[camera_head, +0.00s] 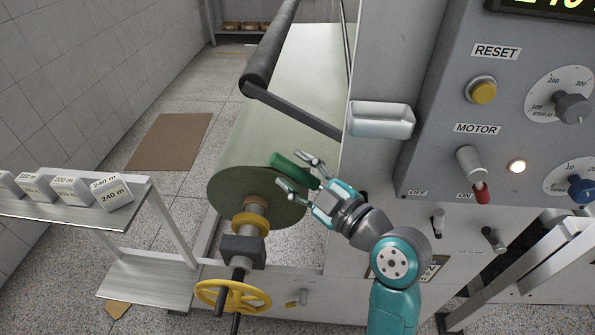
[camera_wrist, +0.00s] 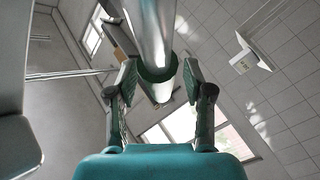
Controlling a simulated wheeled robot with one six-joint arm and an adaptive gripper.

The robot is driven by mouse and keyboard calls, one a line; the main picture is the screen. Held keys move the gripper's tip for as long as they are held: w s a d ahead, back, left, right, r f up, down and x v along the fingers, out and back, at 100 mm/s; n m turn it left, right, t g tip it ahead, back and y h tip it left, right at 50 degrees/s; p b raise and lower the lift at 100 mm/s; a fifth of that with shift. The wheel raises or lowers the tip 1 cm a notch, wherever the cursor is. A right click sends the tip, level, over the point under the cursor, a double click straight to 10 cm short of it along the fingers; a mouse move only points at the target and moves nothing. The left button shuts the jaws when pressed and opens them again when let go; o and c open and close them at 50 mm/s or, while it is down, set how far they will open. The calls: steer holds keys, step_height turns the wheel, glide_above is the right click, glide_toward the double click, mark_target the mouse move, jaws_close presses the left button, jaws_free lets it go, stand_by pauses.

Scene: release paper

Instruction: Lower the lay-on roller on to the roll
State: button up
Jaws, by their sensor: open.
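The lay-on roller (camera_head: 268,52) is a long dark cylinder on a dark support arm (camera_head: 300,112). It is raised, apart from the pale green roll (camera_head: 232,187) below it. My gripper (camera_head: 290,168) is open in front of the machine, by the roll's near end. A green cylindrical handle (camera_head: 288,164) lies between its fingers in the head view. In the wrist view, a shiny bar with a dark green end (camera_wrist: 158,70) sits between the open fingers of my gripper (camera_wrist: 160,80). I cannot tell whether any finger touches it.
The control panel (camera_head: 500,150) with knobs and a lit lamp is at right. A yellow handwheel (camera_head: 233,297) is below the roll. A shelf (camera_head: 75,214) with labelled blocks stands at left.

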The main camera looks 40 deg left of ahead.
jaws_close()
steer(key=shift+f, duration=0.1)
steer(key=shift+s+a+f+n+h, duration=0.4)
steer(key=shift+a+f, duration=0.1)
steer(key=shift+f, duration=0.15)
step_height(320, 180, down, 16)
steer(key=a+n+t+h, duration=0.1)
steer(key=n+h, duration=0.4)
steer(key=h, duration=0.2)
steer(key=shift+s+a+r+t+h, duration=0.2)
steer(key=shift+s+t+h, duration=0.1)
steer(key=shift+h, duration=0.1)
jaws_free()
